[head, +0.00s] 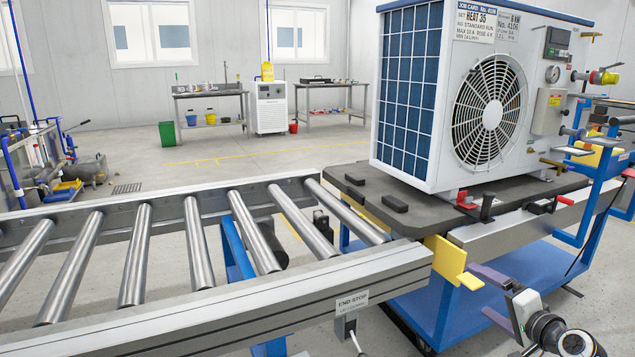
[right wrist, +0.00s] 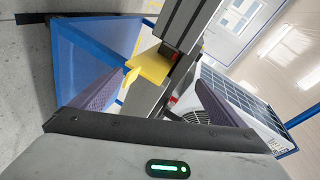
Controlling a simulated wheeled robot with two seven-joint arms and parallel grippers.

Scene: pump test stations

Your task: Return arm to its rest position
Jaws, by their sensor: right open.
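My right gripper (head: 480,291) is at the lower right of the head view, in front of the blue cart, its two purple fingers apart with nothing between them. In the right wrist view the open fingers (right wrist: 160,80) point toward a yellow plate (right wrist: 150,66), which lies beyond them. My left gripper is not in view.
A white heat pump unit (head: 420,110) stands on a dark pallet (head: 360,200) on a blue cart (head: 500,285). A roller conveyor (head: 290,310) with an END STOP label adjoins it at left. A red-tipped lever (head: 564,200) sticks out at right. Workbenches (head: 211,95) stand far back.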

